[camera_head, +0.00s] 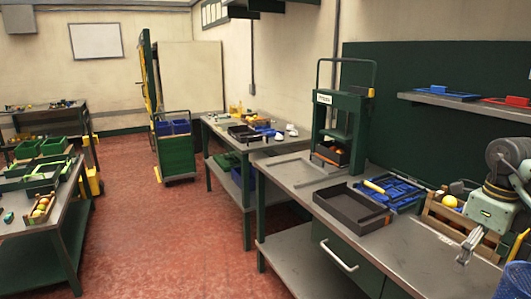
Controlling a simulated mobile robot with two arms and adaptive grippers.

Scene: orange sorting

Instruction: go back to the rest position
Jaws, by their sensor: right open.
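My right gripper (466,254) shows at the right edge, over the near workbench (400,262). It is open, with its silver finger low and to the left of the grey-green body. No object shows between its fingers. It is in front of a wooden crate (431,215), apart from it as far as I can tell, and partly hides it. A yellow-orange fruit (450,201) lies in that crate. My left gripper is not in view.
A dark tray (345,212) and a blue tool case (388,190) lie on the bench. A green press (342,112) stands behind them. A fruit crate (41,209) is on the left bench. A green cart (176,155) stands beyond. The red floor (165,235) between the benches is clear.

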